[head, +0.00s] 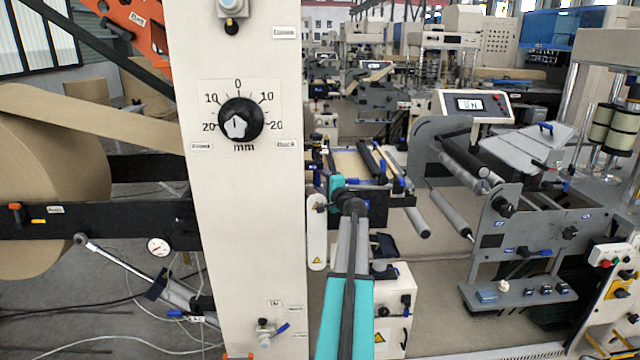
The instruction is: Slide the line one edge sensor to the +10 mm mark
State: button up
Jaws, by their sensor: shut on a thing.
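My arm reaches up from the bottom centre with teal links. Its end, my gripper (326,166), is small and dark beside the right edge of the white column, in front of a roller frame. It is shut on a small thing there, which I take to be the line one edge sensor. Its outline and any slide scale are too small to make out, and my wrist partly covers that area. A black dial (240,120) with a white pointer sits on the column, on a plate marked 20, 10, 0, 10, 20 and mm. My gripper is well to the right of this dial.
The white column (240,230) stands close at left centre. A kraft paper roll (45,170) and dark arms are at the far left. A grey roller machine (530,245) stands at right. A white cabinet (395,300) is beside my arm. Cables lie on the floor at lower left.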

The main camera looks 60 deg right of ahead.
jog(key=shift+w+d+b, duration=0.2)
jog(key=shift+d+b, duration=0.2)
jog(key=shift+b, duration=0.15)
jog(key=o, duration=1.2)
jog(key=shift+s, duration=0.15)
jog(key=shift+b+v, duration=1.85)
jog(key=shift+v, duration=5)
